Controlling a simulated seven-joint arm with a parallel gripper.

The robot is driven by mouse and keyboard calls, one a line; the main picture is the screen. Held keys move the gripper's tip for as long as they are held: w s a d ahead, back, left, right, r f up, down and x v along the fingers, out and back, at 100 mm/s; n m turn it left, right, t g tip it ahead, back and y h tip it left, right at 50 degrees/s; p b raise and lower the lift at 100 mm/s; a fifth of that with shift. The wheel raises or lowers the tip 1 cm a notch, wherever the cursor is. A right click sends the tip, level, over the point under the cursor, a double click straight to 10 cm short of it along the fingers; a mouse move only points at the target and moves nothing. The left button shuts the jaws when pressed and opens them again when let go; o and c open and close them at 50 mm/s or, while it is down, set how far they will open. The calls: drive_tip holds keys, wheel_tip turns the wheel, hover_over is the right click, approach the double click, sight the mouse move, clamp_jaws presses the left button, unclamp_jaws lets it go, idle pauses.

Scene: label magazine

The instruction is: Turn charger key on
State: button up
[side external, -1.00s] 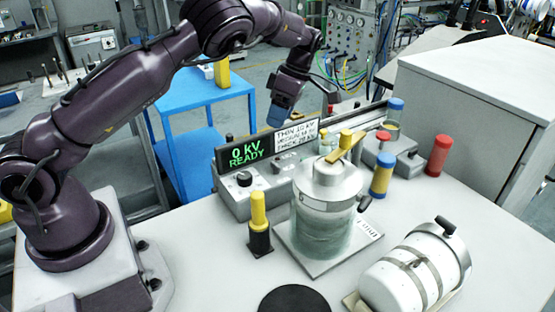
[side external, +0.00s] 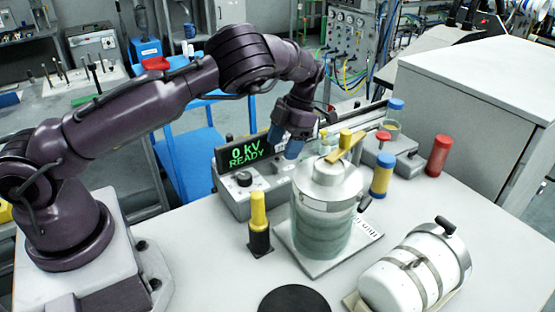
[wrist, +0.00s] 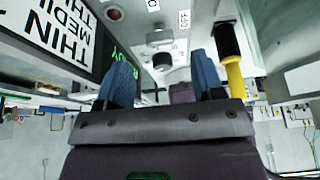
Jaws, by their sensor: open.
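The charger (side external: 235,205) is a grey box with a black display (side external: 243,153) reading "0 kV READY" in green. A dark knob (side external: 243,179) sits on its front left. In the wrist view, the charger's pale face (wrist: 140,20) carries dark round controls (wrist: 160,37) and an "OFF" label (wrist: 183,18); I cannot tell which control is the key. My gripper (side external: 286,146) hangs above the charger's right part, just right of the display. Its blue fingers (wrist: 162,80) are apart and empty, pointing toward the controls, touching none that I can see.
A glass jar with a metal lid (side external: 322,215) and yellow lever stands close in front. A yellow-handled black post (side external: 258,225) stands nearer the front left. A white cylinder (side external: 415,270) lies front right. Blue-yellow (side external: 381,178) and red (side external: 437,156) cylinders stand at right.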

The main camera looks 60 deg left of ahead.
sight(276, 164)
drive_tip(key=shift+x, duration=2.3)
drive_tip(key=shift+c, duration=0.3)
drive_tip(key=c, duration=0.9)
